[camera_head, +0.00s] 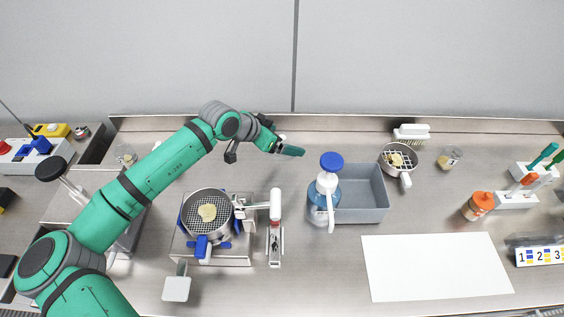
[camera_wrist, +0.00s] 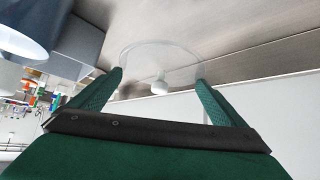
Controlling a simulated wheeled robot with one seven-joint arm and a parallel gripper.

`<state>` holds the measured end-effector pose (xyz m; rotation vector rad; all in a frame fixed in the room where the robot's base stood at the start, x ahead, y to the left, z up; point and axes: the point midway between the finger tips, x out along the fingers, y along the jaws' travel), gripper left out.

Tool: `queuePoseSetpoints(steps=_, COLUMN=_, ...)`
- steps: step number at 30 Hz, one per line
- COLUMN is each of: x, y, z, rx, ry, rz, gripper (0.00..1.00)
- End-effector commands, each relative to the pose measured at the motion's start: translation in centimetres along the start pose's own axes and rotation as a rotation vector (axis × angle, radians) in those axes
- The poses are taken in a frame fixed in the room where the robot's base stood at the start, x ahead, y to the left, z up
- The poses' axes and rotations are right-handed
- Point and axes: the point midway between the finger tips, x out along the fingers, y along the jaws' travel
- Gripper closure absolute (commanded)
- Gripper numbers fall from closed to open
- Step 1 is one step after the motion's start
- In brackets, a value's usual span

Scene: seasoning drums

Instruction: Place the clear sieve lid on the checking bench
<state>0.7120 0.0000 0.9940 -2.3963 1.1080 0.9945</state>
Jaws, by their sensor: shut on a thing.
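My gripper (camera_head: 291,150) is above the back middle of the steel bench (camera_head: 340,262), left of a blue-capped bottle. In the wrist view my gripper (camera_wrist: 159,80) has a green finger on each side of the clear sieve lid (camera_wrist: 160,54), and is shut on it. The lid is a thin, see-through disc with a small white knob (camera_wrist: 158,87). The lid can hardly be made out in the head view. The wrist view does not show clearly how far the lid is from the bench surface.
A grey bin (camera_head: 365,193) stands behind and right of the pump bottle (camera_head: 325,190). A sieve (camera_head: 207,213) sits on a stand at left. Another sieve pan (camera_head: 398,160) is at back right. A white mat (camera_head: 435,267) lies bare at front right.

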Motion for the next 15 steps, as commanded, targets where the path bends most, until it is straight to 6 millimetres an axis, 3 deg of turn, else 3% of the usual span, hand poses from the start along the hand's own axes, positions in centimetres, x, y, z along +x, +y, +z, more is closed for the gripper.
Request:
queuePoseSetpoints(steps=9, x=3.6, y=0.2, z=3.3, rx=0.001, ry=-0.001, rz=0.004, gripper=0.30)
queuePoseSetpoints(steps=15, x=4.8, y=0.2, z=4.6, rx=0.002, ry=0.000, rz=0.003, gripper=0.30)
